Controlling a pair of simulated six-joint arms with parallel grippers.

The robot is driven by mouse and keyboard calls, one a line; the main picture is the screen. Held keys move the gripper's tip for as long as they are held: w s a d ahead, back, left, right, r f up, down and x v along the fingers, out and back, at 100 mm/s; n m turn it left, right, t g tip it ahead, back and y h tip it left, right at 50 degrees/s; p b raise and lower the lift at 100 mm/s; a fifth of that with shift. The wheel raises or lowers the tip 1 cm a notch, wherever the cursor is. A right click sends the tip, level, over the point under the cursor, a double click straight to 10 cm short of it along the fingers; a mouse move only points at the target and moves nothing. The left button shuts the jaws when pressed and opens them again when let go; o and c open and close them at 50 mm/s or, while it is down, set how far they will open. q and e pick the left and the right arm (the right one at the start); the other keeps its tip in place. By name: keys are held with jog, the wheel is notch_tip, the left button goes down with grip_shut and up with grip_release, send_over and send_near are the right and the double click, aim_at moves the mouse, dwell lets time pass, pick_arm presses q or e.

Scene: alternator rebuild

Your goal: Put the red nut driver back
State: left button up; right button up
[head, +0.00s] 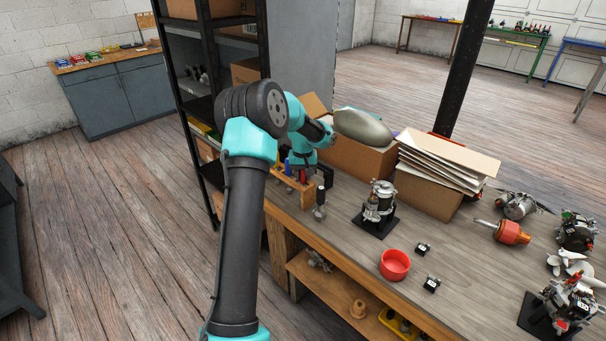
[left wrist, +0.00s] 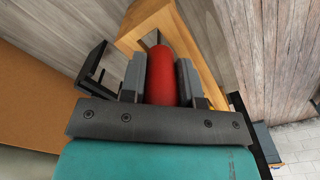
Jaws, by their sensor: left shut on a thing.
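The wooden tool rack (head: 306,201) stands at the left end of the workbench. My left gripper (head: 302,173) is at the rack, fingers pointing down. It is shut on the red nut driver, whose red handle (left wrist: 161,76) lies between the two grey fingers (left wrist: 162,80) in the left wrist view. The far end of the handle is close to the wooden rack (left wrist: 203,50), beside a dark opening in it. The driver's shaft is hidden, so I cannot tell whether it is in a hole. My right gripper is not in view.
A blue handle (head: 288,166) and a black handle (head: 321,194) stand at the rack. An open cardboard box (head: 352,162) is behind it, and black shelving (head: 188,100) to the left. An alternator on a black stand (head: 379,203) and a red bowl (head: 395,265) are to the right.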

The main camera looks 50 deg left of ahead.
pick_arm(q)
jog(key=o, duration=1)
jog(key=shift+c, duration=0.2)
jog(key=shift+r, duration=0.1)
notch_tip(320, 180, up, 17)
jog(key=shift+r, duration=0.15)
jog(key=shift+r, duration=0.1)
notch_tip(320, 180, up, 4)
jog(key=shift+f, duration=0.15)
dwell(0.5)
